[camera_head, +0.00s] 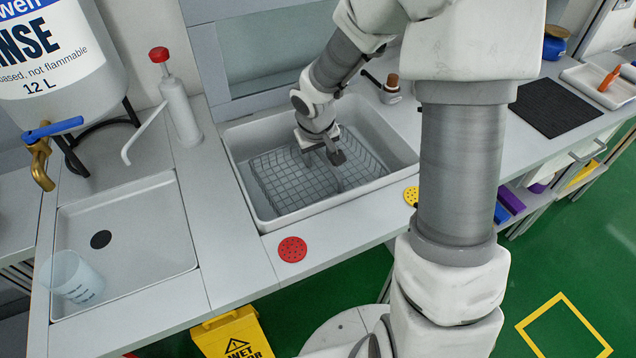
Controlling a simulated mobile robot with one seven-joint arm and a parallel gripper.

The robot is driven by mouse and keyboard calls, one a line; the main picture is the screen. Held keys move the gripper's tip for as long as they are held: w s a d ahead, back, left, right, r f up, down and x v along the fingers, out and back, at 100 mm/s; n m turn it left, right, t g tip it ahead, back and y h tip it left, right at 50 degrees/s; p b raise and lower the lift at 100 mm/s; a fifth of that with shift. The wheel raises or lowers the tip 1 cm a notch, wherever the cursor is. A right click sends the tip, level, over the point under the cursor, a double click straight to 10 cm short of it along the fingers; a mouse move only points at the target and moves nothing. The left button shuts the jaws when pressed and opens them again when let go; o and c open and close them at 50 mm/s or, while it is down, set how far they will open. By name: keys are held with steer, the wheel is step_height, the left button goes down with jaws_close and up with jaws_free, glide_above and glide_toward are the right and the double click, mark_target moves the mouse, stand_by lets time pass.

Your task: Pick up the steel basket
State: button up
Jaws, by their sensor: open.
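The steel basket (282,187) is a wire mesh basket lying in a white rectangular tub (404,153) set into the counter. My gripper (328,162) is over the basket, pointing down, with its fingers apart. One finger looks close to the basket's mesh or right rim; I cannot tell whether it touches. My wrist hides part of the basket's far side.
Left of the tub are a shallow sink (140,235) with a clear beaker (70,277), a red-topped pump bottle (178,105) and a large rinse container (60,60). A red disc (292,249) lies on the counter's front edge. A black mat (556,106) lies at right.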

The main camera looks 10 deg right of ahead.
jaws_close()
steer(key=shift+r, duration=0.1)
stand_by(1.2)
